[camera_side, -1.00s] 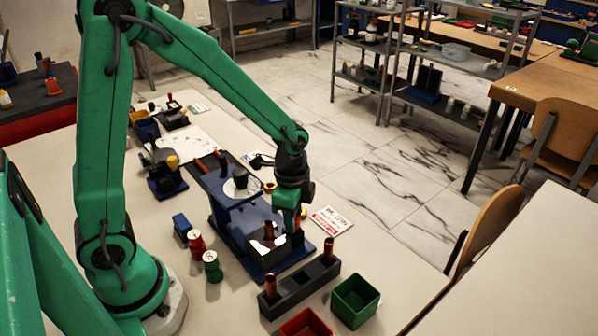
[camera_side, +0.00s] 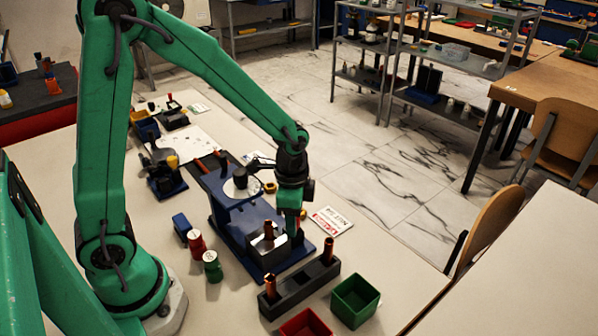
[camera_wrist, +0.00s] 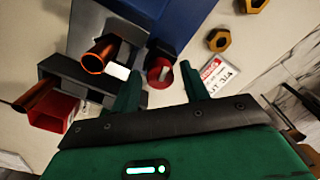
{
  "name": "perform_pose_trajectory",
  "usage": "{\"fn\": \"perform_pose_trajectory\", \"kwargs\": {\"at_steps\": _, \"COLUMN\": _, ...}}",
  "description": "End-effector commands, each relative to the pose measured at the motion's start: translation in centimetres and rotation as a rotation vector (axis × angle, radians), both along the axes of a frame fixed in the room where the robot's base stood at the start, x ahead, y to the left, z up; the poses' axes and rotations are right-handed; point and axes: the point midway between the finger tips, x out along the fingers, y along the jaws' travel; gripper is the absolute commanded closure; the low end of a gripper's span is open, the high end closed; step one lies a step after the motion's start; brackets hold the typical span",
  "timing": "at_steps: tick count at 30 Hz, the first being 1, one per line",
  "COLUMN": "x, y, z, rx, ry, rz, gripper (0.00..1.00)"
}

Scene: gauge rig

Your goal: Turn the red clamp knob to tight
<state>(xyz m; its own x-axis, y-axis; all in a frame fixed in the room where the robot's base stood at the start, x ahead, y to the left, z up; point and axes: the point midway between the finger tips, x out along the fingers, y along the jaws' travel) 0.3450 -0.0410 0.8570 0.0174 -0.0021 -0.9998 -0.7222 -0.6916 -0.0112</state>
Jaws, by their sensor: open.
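The blue gauge rig (camera_side: 238,222) stands on the table, with a dial on its upper part and a metal block holding a copper-coloured cylinder (camera_side: 268,231) at its near end. My gripper (camera_side: 293,230) points down at the rig's near right side, next to this block. In the wrist view my gripper (camera_wrist: 173,80) is open. The red clamp knob (camera_wrist: 160,71) shows between its fingers, closer to the left finger. I cannot tell whether a finger touches it. In the side view the knob is mostly hidden by my gripper.
A dark rack (camera_side: 298,286) with copper-coloured cylinders, a green bin (camera_side: 355,300) and a red bin (camera_side: 306,325) stand in front of the rig. Red (camera_side: 196,243) and green (camera_side: 212,266) weights stand left. A printed card (camera_side: 331,221) lies right.

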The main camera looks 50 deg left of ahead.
Motion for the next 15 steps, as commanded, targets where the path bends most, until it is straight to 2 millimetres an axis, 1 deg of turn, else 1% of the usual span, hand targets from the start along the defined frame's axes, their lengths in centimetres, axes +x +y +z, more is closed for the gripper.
{"fn": "perform_pose_trajectory", "kwargs": {"at_steps": 1, "x": -0.25, "y": -0.04, "z": -0.11, "rx": 0.000, "ry": 0.009, "rz": 0.028, "gripper": 0.49}}
{"fn": "perform_pose_trajectory", "kwargs": {"at_steps": 15, "x": -0.10, "y": 0.03, "z": -0.04, "rx": -0.003, "ry": 0.012, "rz": 0.339, "gripper": 0.49}}
